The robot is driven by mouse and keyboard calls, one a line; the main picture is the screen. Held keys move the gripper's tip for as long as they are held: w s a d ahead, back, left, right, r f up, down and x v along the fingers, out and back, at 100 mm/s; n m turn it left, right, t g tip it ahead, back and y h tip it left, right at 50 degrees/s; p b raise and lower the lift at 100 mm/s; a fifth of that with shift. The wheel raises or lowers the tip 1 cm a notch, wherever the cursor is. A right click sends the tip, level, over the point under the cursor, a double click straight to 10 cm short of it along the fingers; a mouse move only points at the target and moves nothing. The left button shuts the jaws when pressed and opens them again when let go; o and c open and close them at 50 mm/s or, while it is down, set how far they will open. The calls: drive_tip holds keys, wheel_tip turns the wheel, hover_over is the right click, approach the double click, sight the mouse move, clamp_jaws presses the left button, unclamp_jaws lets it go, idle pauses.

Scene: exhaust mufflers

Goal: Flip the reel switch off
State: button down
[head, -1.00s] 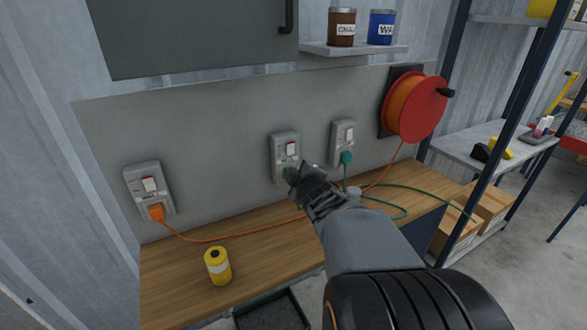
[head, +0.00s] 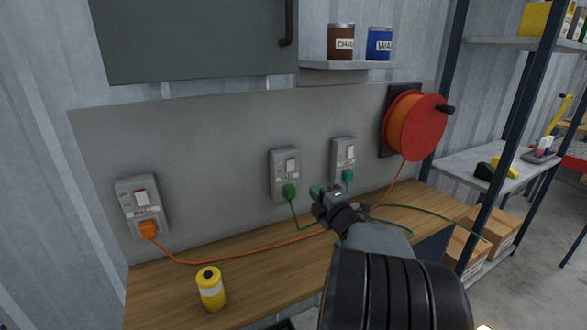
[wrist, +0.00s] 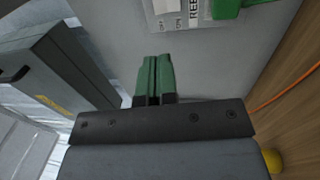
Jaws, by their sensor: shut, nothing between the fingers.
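Three grey switched sockets are on the wall panel. The left socket (head: 128,190) has an orange plug (head: 149,229), the middle socket (head: 277,170) a green plug (head: 289,192), the right socket (head: 338,150) a teal-green plug (head: 348,176). My gripper (head: 318,192), shut and empty, is between the middle and right sockets, near plug height. In the wrist view its green fingertips (wrist: 153,78) are together, below a socket edge with a label starting "REE" (wrist: 193,16), apparently the right socket's.
A red and orange cable reel (head: 413,125) is mounted at right; its orange cable (head: 225,255) runs along the wooden bench (head: 160,290) to the left plug. A yellow can (head: 211,288) stands on the bench. A grey cabinet (head: 200,35) hangs above. Shelving stands at right.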

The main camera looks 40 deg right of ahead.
sight(291, 163)
drive_tip(key=w, duration=0.4)
drive_tip(key=w+d+r, duration=0.1)
drive_tip(key=w, duration=0.8)
drive_tip(key=shift+w+d+r+p, duration=0.2)
drive_tip(key=shift+d+r+p, duration=0.1)
drive_tip(key=shift+d+p, duration=0.1)
